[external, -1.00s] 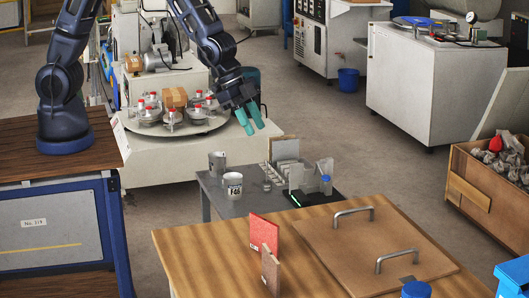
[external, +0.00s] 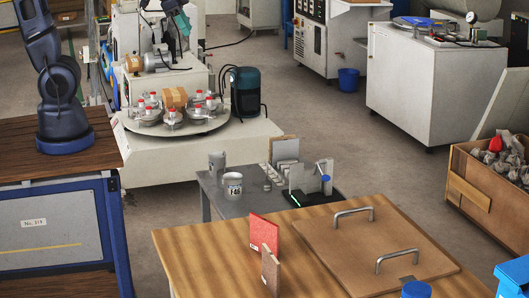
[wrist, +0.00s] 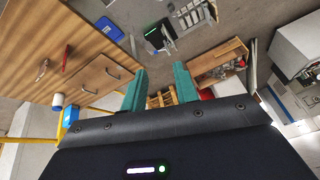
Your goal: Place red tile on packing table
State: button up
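A red tile (external: 264,233) stands upright near the left side of the wood-topped table (external: 205,255), just behind a brown tile (external: 270,270). It shows as a thin red strip (wrist: 66,58) in the wrist view, on the wooden top (wrist: 85,30). I cannot tell for certain which table is the packing table. My gripper (wrist: 160,85) has its two teal fingers apart with nothing between them. In the external view my gripper (external: 181,22) is at the top edge, partly cut off, far behind and above the red tile.
A brown board with two metal handles (external: 375,245) covers the table's right part. A grey side table (external: 215,190) holds mugs and a tile rack. A round machine (external: 175,125) with red-topped weights stands behind. A crate (external: 470,190) is at right.

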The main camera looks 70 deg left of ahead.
jog(key=s+a+r+n, duration=0.1)
jog(key=s+a+n, duration=0.1)
jog(key=s+a, duration=0.2)
jog(key=s+a+r+n, duration=0.1)
jog(key=s+a, duration=0.4)
jog(key=s, duration=0.5)
jog(key=shift+s+r+n, duration=0.35)
jog(key=shift+r+n, duration=0.05)
jog(key=shift+r, duration=0.15)
